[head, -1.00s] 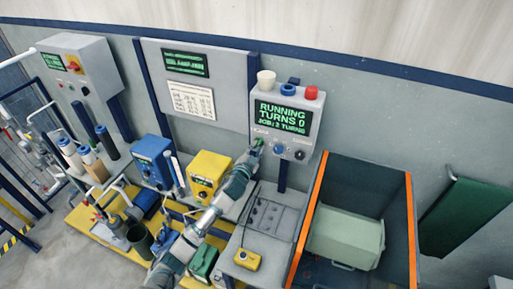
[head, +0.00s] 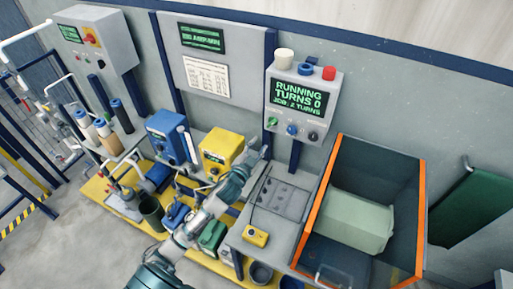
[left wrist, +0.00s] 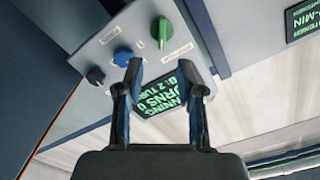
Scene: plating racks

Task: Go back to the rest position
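My left arm reaches up from the bottom in the head view, and my left gripper (head: 262,155) is below the grey control box (head: 330,82), apart from its green knob (head: 271,122). In the left wrist view my left gripper (left wrist: 160,68) has its two fingers spread with nothing between them. The box's lit display (left wrist: 165,98) shows behind them, with the green knob (left wrist: 162,30), blue knob (left wrist: 122,56) and black knob (left wrist: 95,76) beyond. The display reads "RUNNING TURNS 0, JOB: 2 TURNS". My right gripper is not in view.
An orange-edged tank (head: 421,220) holding a pale green barrel (head: 350,220) stands at the right. A grey bench (head: 262,218) with a yellow pendant (head: 256,236) lies beside my arm. Yellow (head: 218,150) and blue (head: 165,138) units stand to the left. Floor at lower left is clear.

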